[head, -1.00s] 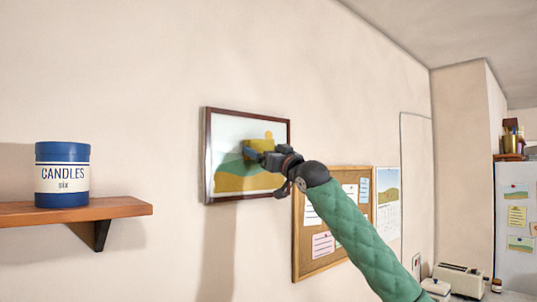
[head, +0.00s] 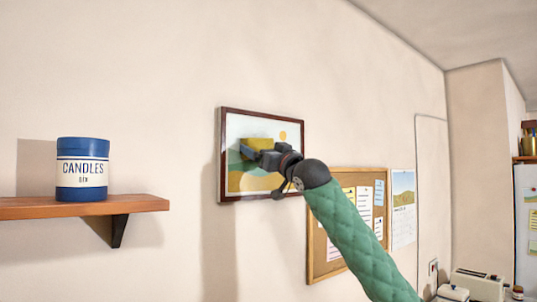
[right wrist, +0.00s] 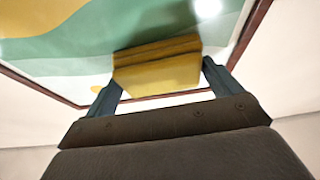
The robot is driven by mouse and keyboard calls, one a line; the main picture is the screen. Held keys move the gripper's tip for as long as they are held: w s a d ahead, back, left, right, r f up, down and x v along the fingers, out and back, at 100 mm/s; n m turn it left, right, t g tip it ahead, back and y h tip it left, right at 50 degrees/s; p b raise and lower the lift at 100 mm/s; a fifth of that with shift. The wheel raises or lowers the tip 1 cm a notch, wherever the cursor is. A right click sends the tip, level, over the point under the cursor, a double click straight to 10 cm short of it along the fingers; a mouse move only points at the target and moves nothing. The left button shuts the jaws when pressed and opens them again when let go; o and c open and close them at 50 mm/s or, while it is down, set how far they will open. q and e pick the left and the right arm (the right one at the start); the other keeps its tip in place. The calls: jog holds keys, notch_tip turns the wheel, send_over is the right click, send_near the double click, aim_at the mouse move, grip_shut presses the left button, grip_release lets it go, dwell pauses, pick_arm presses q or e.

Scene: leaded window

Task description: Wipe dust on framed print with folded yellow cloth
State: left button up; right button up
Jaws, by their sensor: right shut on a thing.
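The framed print (head: 265,183) hangs on the wall in the middle of the head view, a landscape in a dark brown frame. My right gripper (head: 252,153) is in front of it, shut on the folded yellow cloth (head: 258,143). In the right wrist view the cloth (right wrist: 158,78) sits between the two fingers, at the face of the print (right wrist: 75,50). It looks to be touching, though the contact edge is hidden. I cannot make out dust on the print. The gripper and cloth cover part of the picture. My left gripper is not in view.
A cork board (head: 318,245) with papers and a calendar (head: 403,205) hang right of the print. A toaster (head: 478,284) stands at the lower right.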

aim_at(272, 144)
jog(key=shift+s+a+r, duration=0.5)
jog(key=shift+s+a, duration=0.05)
jog(key=shift+a, duration=0.2)
jog(key=shift+s+a+r, duration=0.45)
jog(key=shift+s+a, duration=0.1)
jog(key=shift+a, duration=0.2)
jog(key=shift+w+d+p, duration=0.25)
jog(key=shift+w+d, duration=0.45)
jog(key=shift+d, duration=0.25)
jog(key=shift+w+d+p, duration=0.25)
jog(key=shift+w+d, duration=0.45)
jog(key=shift+d, duration=0.2)
jog(key=shift+w+d+p, duration=0.25)
jog(key=shift+w+d, duration=0.45)
jog(key=shift+d, duration=0.25)
jog(key=shift+d, duration=0.1)
jog(key=w+d+p, duration=0.2)
jog(key=w+d, duration=0.2)
jog(key=d, duration=0.1)
jog(key=shift+d, duration=0.1)
